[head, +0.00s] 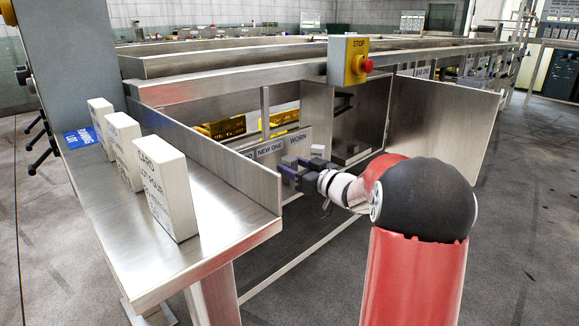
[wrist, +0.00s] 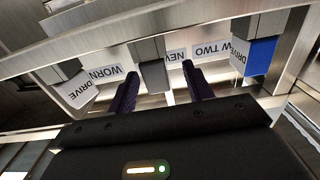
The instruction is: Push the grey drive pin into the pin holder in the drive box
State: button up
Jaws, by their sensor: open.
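My gripper (head: 291,172) is at the opening under the sizer's front rail, its dark purple fingers apart. In the wrist view my gripper (wrist: 159,70) has a grey block (wrist: 152,74) between its fingertips; whether they touch it is not clear. It may be the grey drive pin, but I cannot tell for sure. In the head view the strip (head: 270,150) reads NEW ONE and WORN. The drive box (head: 345,125) stands open, partly behind my arm. I cannot make out its pin holder.
A steel door panel (head: 450,125) stands open right of my arm. A steel shelf (head: 220,225) at the left carries white lettered blocks (head: 165,190). A yellow stop box (head: 348,62) hangs on the rail above. A blue-faced block (wrist: 260,56) is at the right in the wrist view.

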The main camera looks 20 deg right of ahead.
aim_at(285, 161)
jog(key=x, duration=0.4)
jog(key=shift+w+d, duration=0.15)
jog(key=shift+w, duration=0.05)
jog(key=shift+c, duration=0.4)
jog(key=c, duration=1)
